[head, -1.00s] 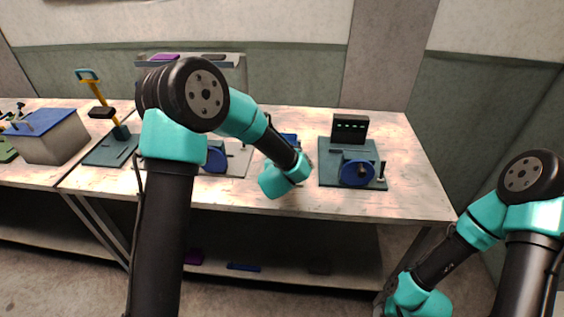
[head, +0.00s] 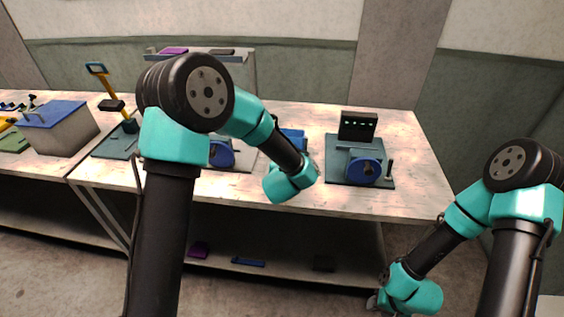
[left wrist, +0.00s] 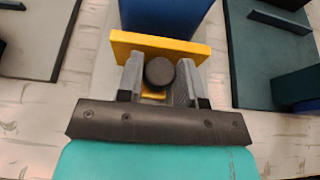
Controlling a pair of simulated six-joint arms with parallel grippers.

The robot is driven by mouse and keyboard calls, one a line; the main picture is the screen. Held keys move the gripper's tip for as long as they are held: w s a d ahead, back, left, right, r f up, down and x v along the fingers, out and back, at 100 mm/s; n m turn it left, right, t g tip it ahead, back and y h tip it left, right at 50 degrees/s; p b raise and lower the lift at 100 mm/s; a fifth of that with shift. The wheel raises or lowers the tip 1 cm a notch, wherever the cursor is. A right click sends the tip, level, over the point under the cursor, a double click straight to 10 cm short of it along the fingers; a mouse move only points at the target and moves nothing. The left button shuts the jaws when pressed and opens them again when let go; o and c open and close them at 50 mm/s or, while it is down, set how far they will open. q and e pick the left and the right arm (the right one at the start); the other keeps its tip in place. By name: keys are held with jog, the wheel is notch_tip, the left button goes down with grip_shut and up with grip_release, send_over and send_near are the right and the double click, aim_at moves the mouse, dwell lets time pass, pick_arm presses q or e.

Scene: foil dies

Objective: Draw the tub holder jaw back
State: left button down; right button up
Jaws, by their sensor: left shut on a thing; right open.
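In the left wrist view my left gripper (left wrist: 160,66) is shut on a dark round knob (left wrist: 159,74). The knob stands at a yellow plate (left wrist: 190,49), which appears to be the holder's jaw. A blue body (left wrist: 165,14), perhaps the tub, is just beyond the plate; I cannot tell whether they touch. In the head view the left wrist is over the table's front edge and hides the gripper and jaw; part of a blue thing (head: 293,136) shows behind it. My right gripper (head: 374,303) is low at the right, away from the table, mostly hidden.
To the right is a green board (head: 342,174) with a blue wheel (head: 363,171) and a black panel (head: 358,126). To the left stand a lever with a yellow shaft (head: 108,85) and a grey box (head: 65,136) with a blue lid. The table's right end (head: 415,165) is clear.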

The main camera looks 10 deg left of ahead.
pick_arm(q)
jog(key=shift+s, duration=0.1)
jog(key=c, duration=0.8)
grip_release()
jog(key=v, duration=1.7)
jog(key=shift+s+a+r, duration=0.1)
jog(key=shift+s+r, duration=0.05)
jog(key=shift+s, duration=0.05)
